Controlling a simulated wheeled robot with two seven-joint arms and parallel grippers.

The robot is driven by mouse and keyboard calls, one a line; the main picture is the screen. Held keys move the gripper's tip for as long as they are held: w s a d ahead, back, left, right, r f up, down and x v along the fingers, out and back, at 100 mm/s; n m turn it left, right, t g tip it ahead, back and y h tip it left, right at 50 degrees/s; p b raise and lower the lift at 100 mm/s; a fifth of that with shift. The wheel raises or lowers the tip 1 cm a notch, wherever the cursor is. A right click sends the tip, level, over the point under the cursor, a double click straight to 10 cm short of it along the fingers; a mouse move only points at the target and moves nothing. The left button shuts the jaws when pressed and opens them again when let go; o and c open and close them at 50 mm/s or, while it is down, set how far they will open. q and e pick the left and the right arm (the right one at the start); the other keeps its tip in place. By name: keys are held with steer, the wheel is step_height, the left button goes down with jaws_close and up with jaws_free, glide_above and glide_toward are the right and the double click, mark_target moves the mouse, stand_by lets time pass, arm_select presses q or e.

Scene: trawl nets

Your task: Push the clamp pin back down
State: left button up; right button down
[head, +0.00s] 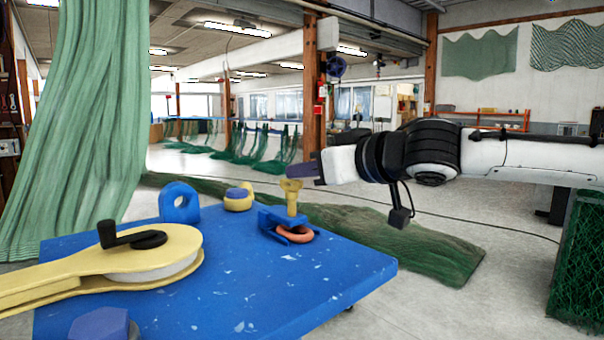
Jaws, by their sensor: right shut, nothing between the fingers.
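The clamp pin (291,199) is yellow and stands upright with its wide head up, above a blue clamp bracket (287,231) on the blue table. An orange ring (296,235) lies in the bracket under the pin. My right gripper (304,174) comes in from the right, level with the pin's head. Its fingers look shut and hold nothing. The fingertips are close beside or behind the pin head; I cannot tell whether they touch it. My left gripper is out of view.
The blue tabletop (330,271) also carries a yellow tool with a black crank (134,236), a blue eyelet block (179,203), a yellow and blue knob (238,199) and a blue hexagonal piece (100,325). A green net (85,120) hangs at left. The tabletop's right part is clear.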

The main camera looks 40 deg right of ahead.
mark_target(296, 188)
step_height(296, 188, down, 4)
steer(key=shift+r+b, duration=0.25)
steer(key=shift+b, duration=1)
steer(key=shift+r, duration=0.15)
step_height(296, 188, up, 5)
steer(key=p, duration=0.6)
steer(key=f+b+v, duration=0.1)
steer(key=b+v, duration=0.4)
steer(key=v, duration=0.5)
